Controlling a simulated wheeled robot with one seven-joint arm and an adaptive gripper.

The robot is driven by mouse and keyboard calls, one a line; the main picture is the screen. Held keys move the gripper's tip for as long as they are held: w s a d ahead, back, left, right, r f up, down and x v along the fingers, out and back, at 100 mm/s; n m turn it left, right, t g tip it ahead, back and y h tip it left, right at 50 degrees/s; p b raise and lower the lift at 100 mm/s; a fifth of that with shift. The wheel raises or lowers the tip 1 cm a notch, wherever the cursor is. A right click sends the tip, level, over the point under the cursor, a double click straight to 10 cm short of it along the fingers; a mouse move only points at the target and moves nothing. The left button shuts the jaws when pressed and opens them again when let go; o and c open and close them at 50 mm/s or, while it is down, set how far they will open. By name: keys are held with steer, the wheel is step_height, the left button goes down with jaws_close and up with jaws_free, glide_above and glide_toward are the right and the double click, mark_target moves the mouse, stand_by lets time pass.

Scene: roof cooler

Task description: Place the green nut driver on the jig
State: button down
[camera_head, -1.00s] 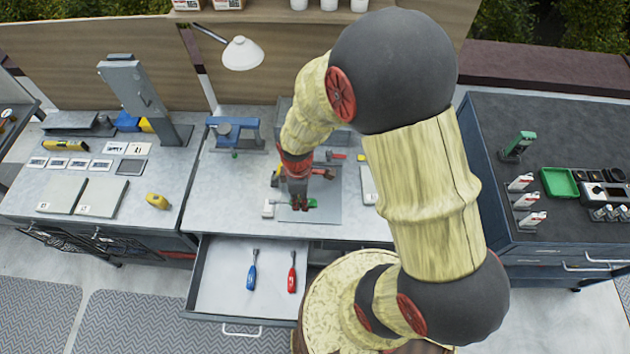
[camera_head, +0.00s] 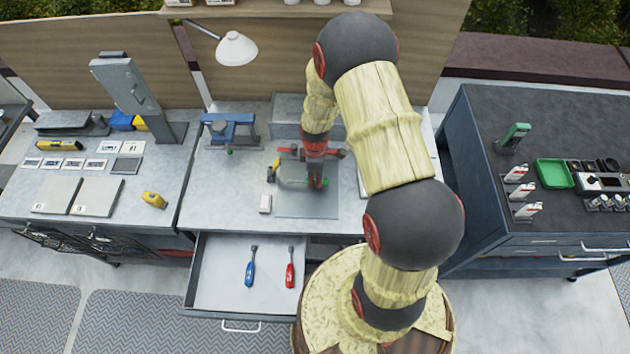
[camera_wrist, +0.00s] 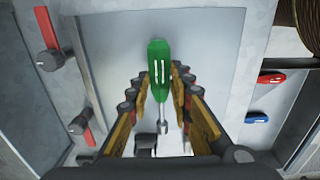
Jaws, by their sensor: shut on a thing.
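The green nut driver (camera_wrist: 159,60) is in my gripper (camera_wrist: 158,92), which is shut on it. In the wrist view its green handle points up the picture and its steel shaft runs down between the fingers. In the head view my gripper (camera_head: 318,182) is over the grey plate on the middle bench (camera_head: 305,205), and the driver is mostly hidden. I take the jig to be this plate with two red-handled clamps (camera_head: 288,150) at its back. The clamps also show at the left of the wrist view (camera_wrist: 48,30). Whether the driver touches the plate I cannot tell.
An open drawer (camera_head: 215,285) below the bench holds a blue driver (camera_head: 250,268) and a red driver (camera_head: 290,268). A small white block (camera_head: 265,204) stands left of the plate. A blue vise (camera_head: 230,130) and a lamp (camera_head: 236,48) are at the back left.

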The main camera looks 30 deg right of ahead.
steer(key=shift+f, duration=1.05)
steer(key=shift+f, duration=0.2)
steer(key=c, duration=1.6)
jaws_free()
steer(key=shift+r, duration=0.1)
